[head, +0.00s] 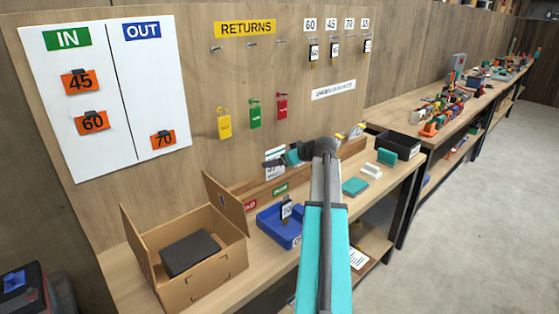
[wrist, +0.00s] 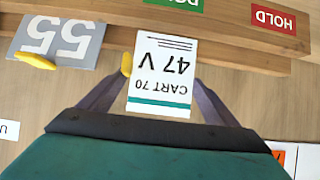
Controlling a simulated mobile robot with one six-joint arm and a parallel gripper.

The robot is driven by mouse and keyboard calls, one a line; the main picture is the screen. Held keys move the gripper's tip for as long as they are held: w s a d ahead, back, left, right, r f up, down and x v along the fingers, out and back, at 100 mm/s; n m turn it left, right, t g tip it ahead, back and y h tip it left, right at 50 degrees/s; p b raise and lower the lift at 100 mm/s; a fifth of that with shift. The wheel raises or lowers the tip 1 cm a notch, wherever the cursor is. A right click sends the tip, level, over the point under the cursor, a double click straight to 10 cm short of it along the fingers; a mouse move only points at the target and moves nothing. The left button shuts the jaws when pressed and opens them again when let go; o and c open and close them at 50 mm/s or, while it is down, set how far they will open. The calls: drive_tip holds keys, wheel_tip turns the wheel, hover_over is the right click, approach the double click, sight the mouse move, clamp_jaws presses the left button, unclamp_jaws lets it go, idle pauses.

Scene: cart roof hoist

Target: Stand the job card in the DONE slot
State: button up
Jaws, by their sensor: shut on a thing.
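The job card (wrist: 162,72) is white with a green band and reads "CART 70, 47 V", upside down in the wrist view. My gripper (wrist: 160,88) is shut on it, one finger at each side. In the head view the card (head: 274,173) hangs below my gripper (head: 277,161), above the back of the bench and partly hidden. The green DONE label (wrist: 173,3), cut off by the frame edge, is on a wooden rail (wrist: 225,42). In the head view a green label (head: 280,188) is on the rail. The slot itself is not clearly visible.
A red HOLD label (wrist: 273,19) is beside the green one. A grey plate marked 55 (wrist: 62,38) lies near the card, with yellow pieces by it. A blue tray (head: 270,228) and an open cardboard box (head: 205,285) stand in front. Tagged keys hang on the wall above.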

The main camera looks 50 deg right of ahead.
drive_tip(key=shift+f+b, duration=1.05)
drive_tip(key=o, duration=1)
drive_tip(key=shift+s, duration=0.2)
drive_tip(key=s, duration=0.2)
drive_tip(key=s+b, duration=0.1)
drive_tip(key=s, duration=0.1)
drive_tip(key=s+b, duration=0.1)
drive_tip(key=s, duration=0.1)
drive_tip(key=shift+s+a, duration=0.25)
drive_tip(key=shift+s, duration=0.1)
idle(0.5)
drive_tip(key=shift+s+r, duration=0.1)
drive_tip(key=b+v, duration=0.2)
drive_tip(key=v, duration=1.1)
drive_tip(key=shift+s+r, duration=0.15)
drive_tip(key=shift+s, duration=0.1)
idle(0.4)
